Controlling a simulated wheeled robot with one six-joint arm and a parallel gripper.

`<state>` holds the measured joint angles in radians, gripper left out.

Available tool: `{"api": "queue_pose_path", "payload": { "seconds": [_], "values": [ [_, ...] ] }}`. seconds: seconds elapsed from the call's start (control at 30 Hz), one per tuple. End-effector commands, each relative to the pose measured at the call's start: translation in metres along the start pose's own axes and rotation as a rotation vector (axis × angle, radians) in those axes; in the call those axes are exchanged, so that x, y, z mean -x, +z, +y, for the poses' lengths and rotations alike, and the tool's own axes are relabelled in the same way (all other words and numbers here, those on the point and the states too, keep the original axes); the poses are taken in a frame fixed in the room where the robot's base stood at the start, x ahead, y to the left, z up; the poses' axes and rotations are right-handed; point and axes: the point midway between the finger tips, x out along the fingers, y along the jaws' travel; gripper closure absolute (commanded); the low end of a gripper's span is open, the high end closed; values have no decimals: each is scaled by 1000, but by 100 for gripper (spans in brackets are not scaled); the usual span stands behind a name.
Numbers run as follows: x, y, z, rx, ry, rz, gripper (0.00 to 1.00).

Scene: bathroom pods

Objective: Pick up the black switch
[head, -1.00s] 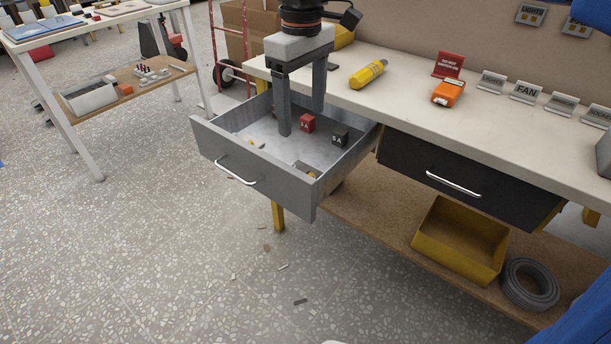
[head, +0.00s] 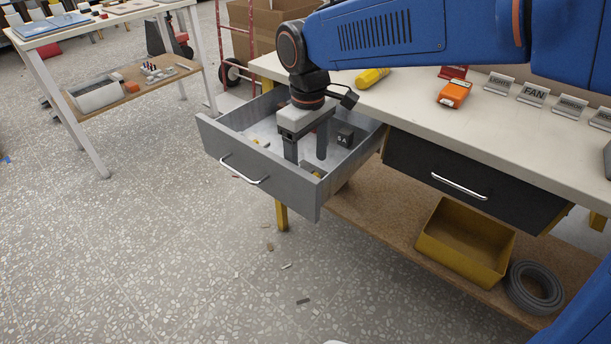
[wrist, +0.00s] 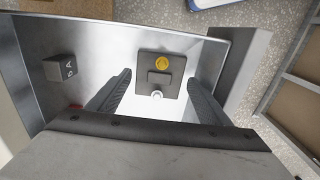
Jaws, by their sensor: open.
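A dark grey-black switch (wrist: 174,62) with a square plate, a small raised rocker, a yellow round mark and a pale knob lies on the floor of the open drawer in the wrist view. In the head view it is mostly hidden by my gripper and the drawer front; a yellow spot (head: 316,174) shows there. My gripper (head: 306,154) is open and points down into the drawer. In the wrist view its fingers (wrist: 159,86) appear on either side of the switch, with nothing between them clearly held. I cannot tell their height above it.
The grey drawer (head: 222,168) has walls close around my gripper. A dark cube marked 5A (head: 344,137) sits near its back right; it shows in the wrist view (wrist: 60,68). The bench top (head: 420,110) carries an orange device (head: 454,94) and a yellow cylinder (head: 371,77).

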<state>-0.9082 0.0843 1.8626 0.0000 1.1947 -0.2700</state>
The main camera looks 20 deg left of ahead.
Motion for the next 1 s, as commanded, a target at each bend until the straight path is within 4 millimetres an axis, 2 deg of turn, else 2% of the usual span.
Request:
{"api": "queue_pose_path", "payload": {
  "seconds": [0.1,0.2,0.47,0.5,0.6,0.87,1.0],
  "values": [
    [-16,0,0,0,-1,-3,28],
    [-23,0,0,0,0,-1,28],
    [-26,0,0,0,0,0,28],
    [-26,0,0,0,0,0,33],
    [-25,0,0,0,0,0,57],
    [-25,0,0,0,0,0,57],
    [-18,-1,0,0,1,3,57]
  ]
}}
